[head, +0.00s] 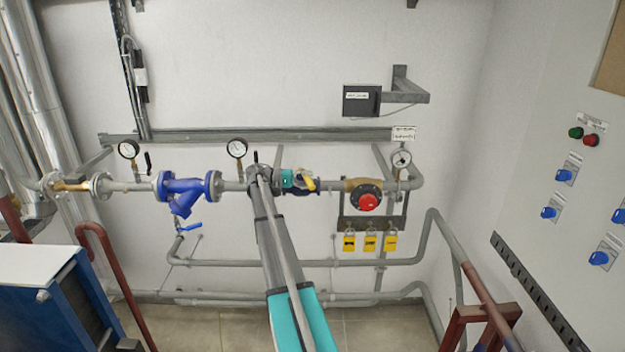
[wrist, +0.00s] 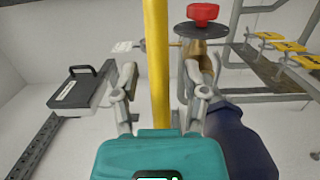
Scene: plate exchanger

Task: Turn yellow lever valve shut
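The yellow lever (head: 307,185) sits on the pipe right of centre in the head view, partly hidden by my gripper (head: 295,180). In the wrist view the lever (wrist: 157,45) is a long yellow bar running upright in the picture. My gripper (wrist: 162,85) is open, with one finger on each side of the bar. A gap shows between the bar and each finger. The dark blue valve body (wrist: 240,135) is at the lower right of the wrist view. The lever's lower end is hidden behind my gripper's teal housing.
A red knob (head: 368,202) on a black disc is right of the lever, with several yellow padlocks (head: 370,241) below. A blue strainer (head: 183,192) and pressure gauges (head: 237,148) are left. A dark box (head: 361,100) hangs above.

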